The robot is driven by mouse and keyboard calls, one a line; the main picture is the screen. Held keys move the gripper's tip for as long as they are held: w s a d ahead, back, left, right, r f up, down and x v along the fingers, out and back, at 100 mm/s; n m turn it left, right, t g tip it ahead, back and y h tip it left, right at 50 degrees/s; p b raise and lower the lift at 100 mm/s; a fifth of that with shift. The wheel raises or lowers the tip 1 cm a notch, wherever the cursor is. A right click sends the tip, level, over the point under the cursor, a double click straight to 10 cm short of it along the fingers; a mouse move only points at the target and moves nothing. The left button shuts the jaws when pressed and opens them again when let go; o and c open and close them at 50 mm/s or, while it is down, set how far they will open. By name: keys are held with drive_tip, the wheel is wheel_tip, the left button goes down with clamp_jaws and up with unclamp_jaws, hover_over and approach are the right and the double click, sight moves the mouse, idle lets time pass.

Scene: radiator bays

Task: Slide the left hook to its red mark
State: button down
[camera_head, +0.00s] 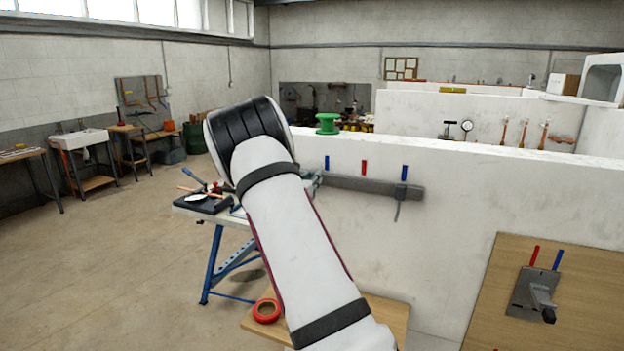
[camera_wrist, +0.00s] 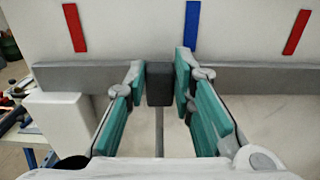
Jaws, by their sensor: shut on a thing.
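The grey rail (camera_head: 360,186) runs level along the white partition wall; it also crosses the wrist view (camera_wrist: 262,80). In the wrist view the left hook (camera_wrist: 159,92) has a dark block on the rail and a thin stem hanging down. My gripper (camera_wrist: 160,80) is shut on this block, a teal finger on each side. The block is between a red mark (camera_wrist: 75,27) on the left and a blue mark (camera_wrist: 192,25), closer to the blue. Another red mark (camera_wrist: 297,32) is farther right.
A second hook (camera_head: 398,211) hangs near the rail's right end, below a blue mark (camera_head: 404,172). A green spool (camera_head: 328,123) stands on the wall top. A pale block (camera_wrist: 57,114) sits left of my fingers. The rail between the held hook and left red mark looks clear.

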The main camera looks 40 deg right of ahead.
drive_tip(key=w+a+b, duration=0.3)
drive_tip(key=w+b, duration=0.1)
drive_tip(key=w, duration=0.4)
drive_tip(key=shift+a, duration=0.2)
drive_tip(key=shift+w, duration=0.1)
drive_tip(key=c, duration=1.4)
unclamp_jaws()
drive_tip(key=shift+o, duration=0.2)
drive_tip(key=v, duration=1.2)
